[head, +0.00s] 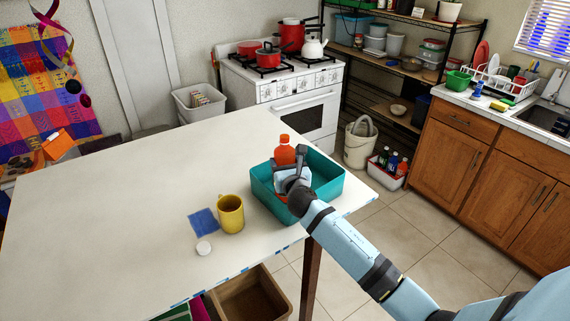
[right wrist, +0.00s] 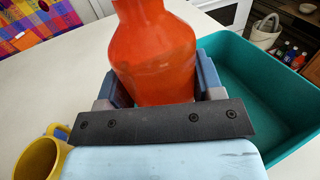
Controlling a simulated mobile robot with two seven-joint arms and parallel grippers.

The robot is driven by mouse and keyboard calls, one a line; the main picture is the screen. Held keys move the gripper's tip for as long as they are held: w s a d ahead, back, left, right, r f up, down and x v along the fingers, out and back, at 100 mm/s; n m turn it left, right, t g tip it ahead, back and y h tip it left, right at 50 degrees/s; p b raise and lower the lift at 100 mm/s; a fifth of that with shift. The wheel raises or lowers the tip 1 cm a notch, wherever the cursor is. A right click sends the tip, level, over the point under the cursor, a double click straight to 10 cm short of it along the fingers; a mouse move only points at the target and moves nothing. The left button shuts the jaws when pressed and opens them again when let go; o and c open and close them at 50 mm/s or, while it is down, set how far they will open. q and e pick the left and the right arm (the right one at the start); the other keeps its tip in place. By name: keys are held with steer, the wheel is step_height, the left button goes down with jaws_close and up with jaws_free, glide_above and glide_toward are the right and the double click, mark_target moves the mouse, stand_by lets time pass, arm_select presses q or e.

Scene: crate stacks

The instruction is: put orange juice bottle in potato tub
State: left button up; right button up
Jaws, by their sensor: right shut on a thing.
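The orange juice bottle (head: 285,145) is orange with an orange cap and stands upright in my right gripper (head: 292,176). In the right wrist view the bottle (right wrist: 155,55) sits between the two jaws, which are shut on its sides. A teal tub (head: 262,196) rests at the table's right corner; in the right wrist view it (right wrist: 285,135) is to the right of the bottle. The bottle overlaps the tub in the head view; its base is hidden, so its height is unclear. No potatoes show in the visible part of the tub. My left gripper is not in view.
The left of the white table (head: 110,210) is clear. A brown bin (head: 250,296) shows below the table's front edge.

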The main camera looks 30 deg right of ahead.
steer(key=shift+f, duration=0.1)
steer(key=o, duration=1.1)
steer(key=shift+o, duration=0.2)
